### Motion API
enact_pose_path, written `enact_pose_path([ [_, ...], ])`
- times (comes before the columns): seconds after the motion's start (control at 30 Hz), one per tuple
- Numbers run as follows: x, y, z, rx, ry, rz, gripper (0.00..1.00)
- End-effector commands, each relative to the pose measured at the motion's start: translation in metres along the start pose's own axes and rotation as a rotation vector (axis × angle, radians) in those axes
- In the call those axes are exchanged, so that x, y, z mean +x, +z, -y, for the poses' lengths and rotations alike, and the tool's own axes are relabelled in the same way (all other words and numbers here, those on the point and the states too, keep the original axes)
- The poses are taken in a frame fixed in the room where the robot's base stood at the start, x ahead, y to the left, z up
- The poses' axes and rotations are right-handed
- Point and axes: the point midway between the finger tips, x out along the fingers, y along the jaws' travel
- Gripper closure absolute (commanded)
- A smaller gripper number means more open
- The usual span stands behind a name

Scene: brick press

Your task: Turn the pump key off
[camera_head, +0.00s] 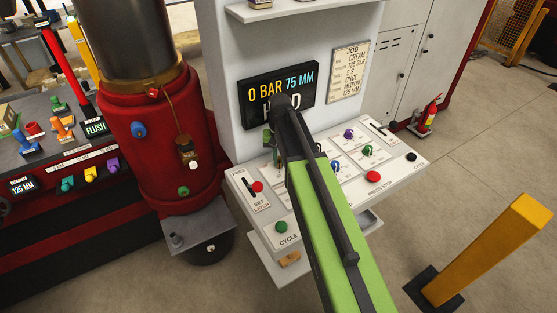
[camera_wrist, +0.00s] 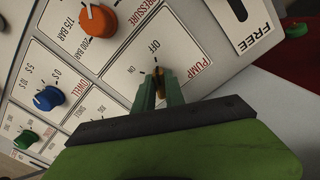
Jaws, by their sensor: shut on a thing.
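The brass pump key (camera_wrist: 159,71) sits on a white panel section marked PUMP, with ON and OFF printed beside it, in the wrist view. My gripper (camera_wrist: 158,88) is shut on the key, one green finger on each side. The fingers hide part of the key, and I cannot tell surely which mark it points to.
An orange pressure knob (camera_wrist: 98,19), a blue dwell knob (camera_wrist: 48,98) and a green knob (camera_wrist: 27,139) are left of the key in the wrist view. The head view shows a red press stop button (camera_head: 373,177), a green cycle button (camera_head: 282,227) and a yellow post (camera_head: 490,250).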

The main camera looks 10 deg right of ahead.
Motion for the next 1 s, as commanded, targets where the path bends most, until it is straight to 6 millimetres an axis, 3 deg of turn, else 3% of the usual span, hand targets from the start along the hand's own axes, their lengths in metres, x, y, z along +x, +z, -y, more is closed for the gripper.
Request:
enact_pose_path([
  [0.27,0.000,0.002,0.000,0.002,0.002,0.006,1.00],
  [0.3,0.000,0.002,0.000,0.002,0.002,0.006,0.83],
  [0.47,0.000,0.002,0.000,0.001,0.001,0.004,0.64],
  [0.77,-0.001,0.001,0.000,-0.001,0.001,0.001,0.64],
  [1.0,-0.025,0.001,0.000,-0.001,0.000,0.001,0.64],
])
